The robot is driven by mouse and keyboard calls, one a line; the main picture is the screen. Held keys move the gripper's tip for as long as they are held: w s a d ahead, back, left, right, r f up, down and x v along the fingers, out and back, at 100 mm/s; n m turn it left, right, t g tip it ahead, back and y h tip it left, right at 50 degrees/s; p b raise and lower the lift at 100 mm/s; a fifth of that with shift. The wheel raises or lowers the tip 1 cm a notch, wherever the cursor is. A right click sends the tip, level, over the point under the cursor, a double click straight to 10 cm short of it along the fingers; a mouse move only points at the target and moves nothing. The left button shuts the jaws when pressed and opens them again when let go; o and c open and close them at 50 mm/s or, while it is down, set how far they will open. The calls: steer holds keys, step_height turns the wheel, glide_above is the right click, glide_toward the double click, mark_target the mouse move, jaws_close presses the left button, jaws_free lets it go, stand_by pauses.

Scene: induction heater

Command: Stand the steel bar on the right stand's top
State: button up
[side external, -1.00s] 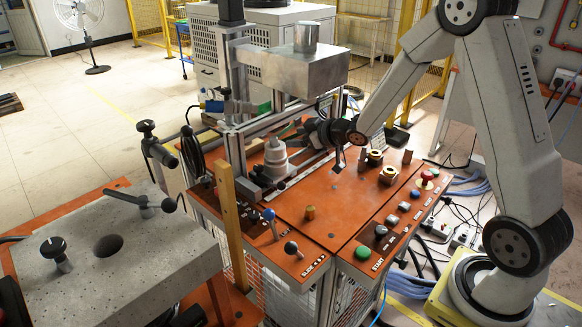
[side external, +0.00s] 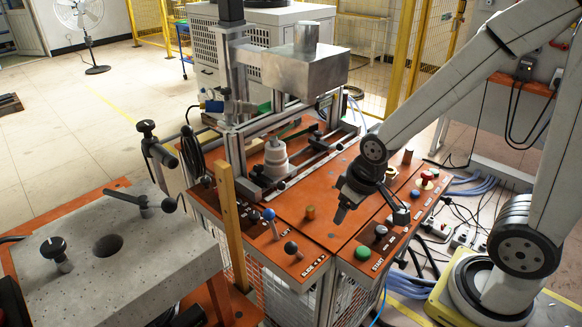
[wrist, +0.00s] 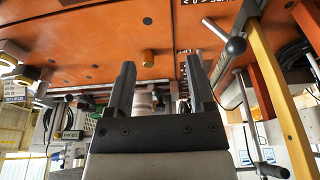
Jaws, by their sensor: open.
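My gripper (side external: 341,213) is over the front right of the orange table, pointing down and to the left, its jaws apart and empty. In the wrist view its two dark fingers (wrist: 162,72) are spread with nothing gripped between them. A small brass-coloured cylinder (side external: 309,212) stands upright on the table, left of my gripper and apart from it; it also shows in the wrist view (wrist: 148,57). I cannot clearly pick out the steel bar. I cannot tell which fixture is the right stand; my gripper and wrist cover part of the table's right side.
A white stepped cylinder (side external: 276,155) stands by the metal rails, below the heater's metal box (side external: 305,70). Ball-headed levers (side external: 270,215) and a green button (side external: 362,252) lie along the front. A wooden post (side external: 231,225) rises at the left. The table's front middle is open.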

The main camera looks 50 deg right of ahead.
steer(key=shift+s+a, duration=0.1)
steer(key=shift+s, duration=0.25)
steer(key=shift+o, duration=0.5)
steer(key=shift+w, duration=0.15)
steer(key=n, duration=0.4)
glide_toward(274, 138)
steer(key=f, duration=0.1)
steer(key=shift+h, duration=0.3)
steer(key=shift+w+a+x, duration=0.1)
steer(key=shift+x, duration=2)
steer(key=shift+w+a+x, duration=0.1)
steer(key=shift+x, duration=1.95)
